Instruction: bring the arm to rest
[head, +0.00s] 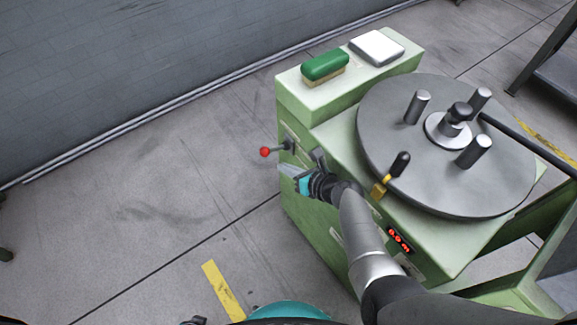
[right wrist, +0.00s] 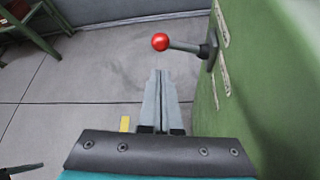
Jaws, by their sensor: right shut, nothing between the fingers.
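My right gripper (head: 284,169) is beside the side face of the green machine (head: 312,219), near a lever with a red knob (head: 265,152). In the right wrist view the gripper's fingers (right wrist: 160,74) are closed together with nothing between them. The red knob (right wrist: 160,41) is ahead of the fingertips there and apart from them. Its lever comes out of the green machine wall on the right. My right arm (head: 364,245) reaches in from the bottom right, in front of the machine. My left gripper does not show.
A round grey turntable (head: 392,150) with several posts tops the machine. A green brush (head: 325,65) and a white block (head: 376,47) lie on its ledge. Open floor lies left.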

